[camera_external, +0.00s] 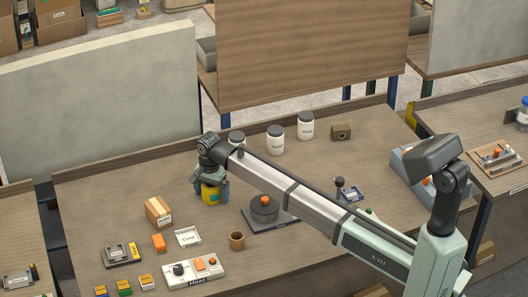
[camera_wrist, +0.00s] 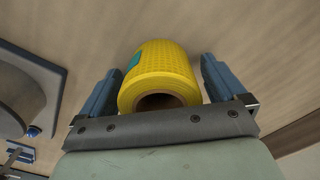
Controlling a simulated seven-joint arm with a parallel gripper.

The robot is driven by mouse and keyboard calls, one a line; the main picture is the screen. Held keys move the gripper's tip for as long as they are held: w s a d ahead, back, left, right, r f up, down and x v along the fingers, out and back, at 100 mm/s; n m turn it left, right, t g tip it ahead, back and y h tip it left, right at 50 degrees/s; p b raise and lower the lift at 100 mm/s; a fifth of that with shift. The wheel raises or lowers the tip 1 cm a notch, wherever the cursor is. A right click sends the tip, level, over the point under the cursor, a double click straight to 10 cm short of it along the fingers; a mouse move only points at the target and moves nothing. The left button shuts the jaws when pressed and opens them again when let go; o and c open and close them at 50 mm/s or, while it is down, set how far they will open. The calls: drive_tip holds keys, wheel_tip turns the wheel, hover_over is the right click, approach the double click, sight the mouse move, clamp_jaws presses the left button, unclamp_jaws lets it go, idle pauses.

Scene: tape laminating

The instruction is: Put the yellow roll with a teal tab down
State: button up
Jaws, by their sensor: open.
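The yellow roll (camera_wrist: 160,72) stands between the two blue fingers of my gripper (camera_wrist: 160,85) in the wrist view. Its teal tab (camera_wrist: 134,60) shows on its upper left side, and its brown core (camera_wrist: 160,101) faces the camera. A gap shows between the roll and each finger, so my gripper is open around it. In the external view the roll (camera_external: 210,194) is upright at table level below my wrist, with the fingers of my gripper (camera_external: 211,192) on both sides. Its top is hidden by my gripper.
A dark round device with an orange knob (camera_external: 265,208) stands to the right on a flat base. A cardboard box (camera_external: 159,212), an orange block (camera_external: 158,243), a white card (camera_external: 188,237) and a brown cup (camera_external: 237,240) are nearby. White jars (camera_external: 276,139) stand behind.

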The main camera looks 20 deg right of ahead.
wheel_tip(320, 180, up, 12)
drive_tip(key=shift+r, duration=0.2)
idle(0.4)
drive_tip(key=shift+o, duration=0.3)
idle(2.0)
drive_tip(key=shift+s+d+f, duration=0.2)
drive_tip(key=shift+s+f, duration=0.05)
drive_tip(key=shift+s, duration=0.1)
drive_tip(key=s+d+r+n+t+h, duration=0.1)
drive_tip(key=s+d+n+t, duration=0.2)
drive_tip(key=s+d+t, duration=0.35)
drive_tip(key=s+d+r+n+t+h, duration=0.1)
drive_tip(key=s+d+n+t+h, duration=0.2)
drive_tip(key=s+t, duration=0.5)
drive_tip(key=w+d+f+g+y, duration=0.1)
drive_tip(key=w+f, duration=0.2)
drive_tip(key=w, duration=0.5)
drive_tip(key=shift+w+d+f+n, duration=0.15)
drive_tip(key=shift+w+f+n, duration=0.1)
drive_tip(key=shift+f+n, duration=0.15)
drive_tip(key=shift+r, duration=0.1)
